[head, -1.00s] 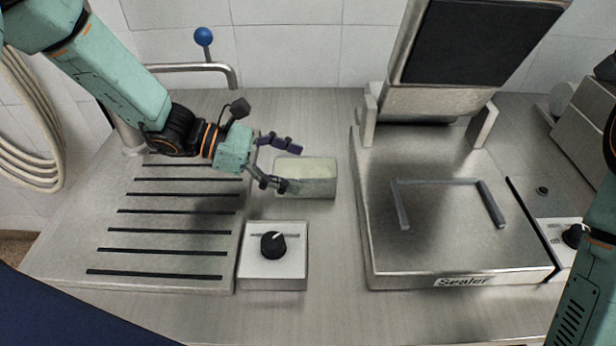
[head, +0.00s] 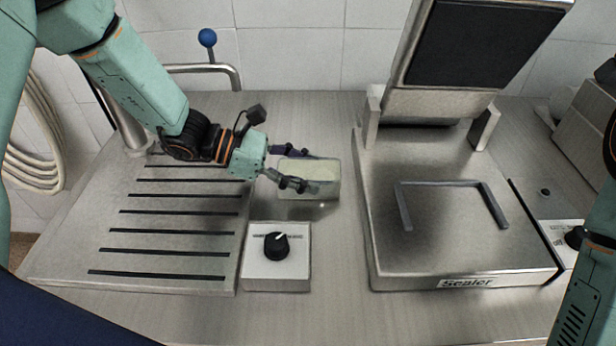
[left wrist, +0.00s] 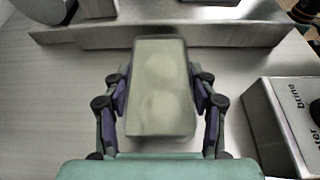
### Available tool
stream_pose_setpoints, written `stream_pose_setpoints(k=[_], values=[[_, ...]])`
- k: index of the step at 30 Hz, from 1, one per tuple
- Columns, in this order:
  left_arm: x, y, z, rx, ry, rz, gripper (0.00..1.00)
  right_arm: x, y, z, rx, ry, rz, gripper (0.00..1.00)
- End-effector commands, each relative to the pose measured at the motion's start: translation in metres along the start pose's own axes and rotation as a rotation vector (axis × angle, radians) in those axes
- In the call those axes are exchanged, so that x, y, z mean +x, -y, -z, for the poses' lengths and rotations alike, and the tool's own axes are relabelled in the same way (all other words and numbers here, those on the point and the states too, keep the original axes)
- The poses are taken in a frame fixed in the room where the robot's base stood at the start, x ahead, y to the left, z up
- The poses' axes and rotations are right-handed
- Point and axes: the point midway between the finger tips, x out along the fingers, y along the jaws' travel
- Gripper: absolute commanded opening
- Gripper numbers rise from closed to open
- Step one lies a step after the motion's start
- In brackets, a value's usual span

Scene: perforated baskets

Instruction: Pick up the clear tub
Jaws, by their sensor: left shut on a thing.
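The clear tub (head: 318,178) is a small see-through rectangular box with pale contents, between the slotted plate and the sealer in the head view. It also shows in the middle of the left wrist view (left wrist: 160,88), with pale rounded shapes inside. My left gripper (head: 296,169) is shut on the tub, one finger on each long side; its fingers show in the left wrist view (left wrist: 160,105) too. I cannot tell whether the tub is clear of the table. My right arm shows at the right edge, but its gripper is out of view.
The steel sealer (head: 450,245) with its raised dark lid stands right of the tub. A control box with a black knob (head: 276,246) sits just in front of the tub. The slotted metal plate (head: 175,235) lies to the left. Bare table (head: 335,270) shows between them.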

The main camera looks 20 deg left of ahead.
Motion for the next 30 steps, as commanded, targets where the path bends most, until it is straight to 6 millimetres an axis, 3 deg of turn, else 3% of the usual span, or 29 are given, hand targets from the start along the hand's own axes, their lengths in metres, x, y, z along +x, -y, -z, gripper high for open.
stream_pose_setpoints(k=[10,17,20,30], values=[[0.000,0.000,0.000,0.000,0.000,-0.001,0.16,0.000,0.000,0.000,0.000,0.000,0.000,0.40],[-0.001,0.000,-0.002,0.001,0.000,-0.001,0.16,0.000,0.000,0.000,0.000,0.000,0.000,0.40],[-0.005,-0.001,-0.012,0.002,0.001,-0.002,0.16,-0.003,0.000,0.000,0.000,0.000,0.000,0.40],[-0.030,-0.001,-0.072,0.005,0.002,-0.003,0.16,-0.015,0.000,0.000,0.000,0.000,0.000,0.40]])
